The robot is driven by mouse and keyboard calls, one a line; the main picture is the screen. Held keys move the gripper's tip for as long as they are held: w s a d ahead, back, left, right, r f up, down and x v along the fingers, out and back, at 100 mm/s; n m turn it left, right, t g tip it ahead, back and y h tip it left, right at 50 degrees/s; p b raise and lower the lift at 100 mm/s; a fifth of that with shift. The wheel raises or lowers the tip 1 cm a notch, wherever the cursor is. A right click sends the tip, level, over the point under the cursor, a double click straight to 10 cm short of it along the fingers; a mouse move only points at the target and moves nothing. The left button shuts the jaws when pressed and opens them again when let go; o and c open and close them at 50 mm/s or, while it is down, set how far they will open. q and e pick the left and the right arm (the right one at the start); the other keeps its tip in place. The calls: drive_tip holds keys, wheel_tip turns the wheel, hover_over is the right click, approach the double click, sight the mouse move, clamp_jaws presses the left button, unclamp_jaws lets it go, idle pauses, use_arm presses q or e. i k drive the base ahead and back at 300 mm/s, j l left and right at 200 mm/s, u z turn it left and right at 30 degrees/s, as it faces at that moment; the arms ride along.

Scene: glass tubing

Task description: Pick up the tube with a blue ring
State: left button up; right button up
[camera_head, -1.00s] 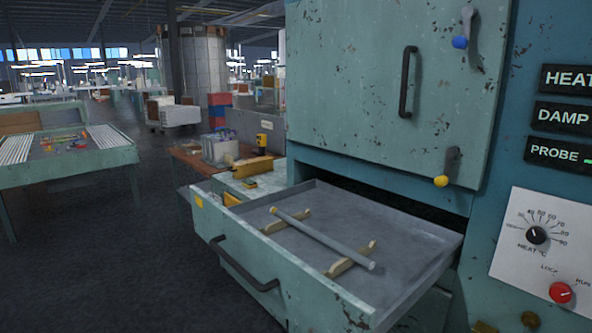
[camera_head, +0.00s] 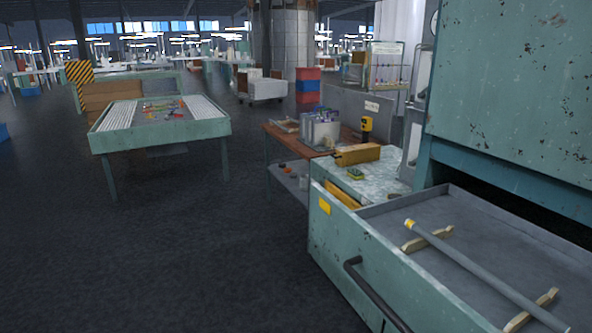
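No tube with a blue ring can be made out. Neither of my grippers is in view.
A wooden bench (camera_head: 285,136) with a grey container (camera_head: 322,131) and a yellow tool (camera_head: 366,128) stands behind the drawer. The green oven (camera_head: 515,90) fills the right. A cart (camera_head: 262,88) and red-blue crates (camera_head: 308,86) stand farther back. Dark floor (camera_head: 200,255) is clear at front left.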

sight(287, 130)
drive_tip(key=i+j+u, duration=0.35)
drive_tip(key=i, duration=0.15)
drive_tip(key=i+j+u, duration=0.3)
drive_tip(key=i, duration=0.25)
drive_tip(key=i+u, duration=0.35)
drive_tip(key=i, duration=0.2)
drive_tip(key=i+l+z, duration=0.1)
drive_tip(key=i+z, duration=0.25)
drive_tip(key=i, duration=0.35)
drive_tip(key=i+z, duration=0.3)
drive_tip(key=i, duration=0.4)
drive_tip(key=i+j+z, duration=0.35)
drive_tip(key=i, duration=0.35)
drive_tip(key=i+l, duration=0.2)
drive_tip(key=i, duration=0.3)
drive_tip(key=i+l, duration=0.25)
drive_tip(key=i, duration=0.2)
